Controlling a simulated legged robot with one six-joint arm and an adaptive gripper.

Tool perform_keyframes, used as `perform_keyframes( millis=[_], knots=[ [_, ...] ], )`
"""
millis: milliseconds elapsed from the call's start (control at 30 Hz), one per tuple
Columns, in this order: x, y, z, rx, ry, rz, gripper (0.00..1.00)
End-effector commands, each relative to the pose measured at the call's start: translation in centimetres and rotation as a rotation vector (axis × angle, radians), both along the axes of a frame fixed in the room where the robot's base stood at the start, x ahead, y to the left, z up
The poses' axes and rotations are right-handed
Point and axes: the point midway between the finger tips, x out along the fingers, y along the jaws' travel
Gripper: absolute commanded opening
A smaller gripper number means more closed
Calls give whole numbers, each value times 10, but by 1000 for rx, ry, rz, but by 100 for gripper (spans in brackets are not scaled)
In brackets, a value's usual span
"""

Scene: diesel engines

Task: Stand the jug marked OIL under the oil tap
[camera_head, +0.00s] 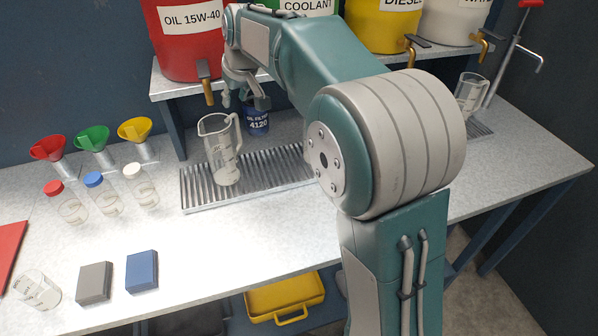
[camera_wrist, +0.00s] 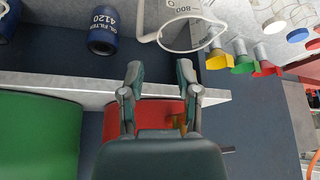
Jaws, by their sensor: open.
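A clear jug with a handle (camera_head: 222,155) stands upright on the slotted drip grate (camera_head: 270,175), roughly below the oil tap (camera_head: 205,85) of the red OIL 15W-40 drum (camera_head: 188,40). I cannot read the word OIL on the jug. Its rim and scale marks show in the wrist view (camera_wrist: 188,44). My gripper (camera_head: 243,95) is open and empty, beside the tap and above and behind the jug, apart from it. In the wrist view my gripper's fingertips (camera_wrist: 160,70) are spread, with the jug beyond them.
A blue oil filter (camera_head: 257,120) stands behind the grate. Coloured funnels (camera_head: 92,140) and capped bottles (camera_head: 102,195) stand left. Another clear jug (camera_head: 470,90) stands at the far right. A beaker (camera_head: 38,290) and two blocks (camera_head: 142,272) are front left. The bench front centre is clear.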

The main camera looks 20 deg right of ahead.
Motion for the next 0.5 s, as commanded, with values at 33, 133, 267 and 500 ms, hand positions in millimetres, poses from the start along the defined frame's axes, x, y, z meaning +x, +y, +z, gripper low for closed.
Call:
perform_keyframes(
  millis=[33, 133, 267, 500],
  knots=[
    [-10, -4, 7, 0, -5, -11, 43],
    [-42, -15, 19, 0, -9, -44, 43],
    [-93, -30, 29, 2, -11, -98, 43],
    [-187, -54, 27, 2, -19, -196, 43]
  ],
)
